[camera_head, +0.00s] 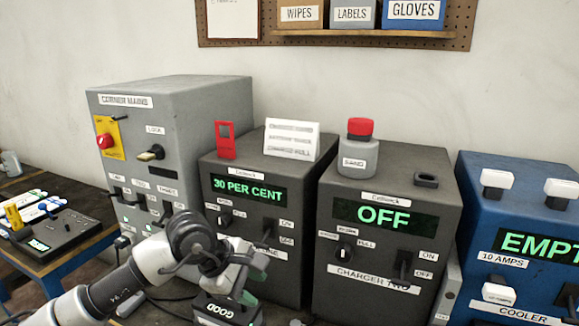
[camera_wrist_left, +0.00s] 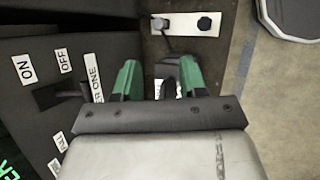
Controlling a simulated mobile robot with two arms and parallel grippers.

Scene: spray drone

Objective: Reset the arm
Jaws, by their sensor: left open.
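My left arm (camera_head: 130,285) comes in from the lower left. Its gripper (camera_head: 238,290) hangs low in front of the dark charger that reads 30 PER CENT (camera_head: 247,190). In the left wrist view the gripper (camera_wrist_left: 160,80) is open, with two green fingers apart. A dark rounded piece (camera_wrist_left: 172,68) shows between or beyond the fingers; I cannot tell whether they touch it. A dark block labelled GOOD (camera_head: 222,310) sits just below the gripper in the head view, partly hidden by the arm. My right gripper is not in view.
Charger two (camera_head: 375,275) reads OFF and carries a red-topped SAND bottle (camera_head: 359,150). The grey CORNER MAINS cabinet (camera_head: 185,100) stands at left, the blue cooler (camera_head: 515,180) at right. A blue-framed table (camera_head: 55,260) holds small devices. Cables lie near my arm.

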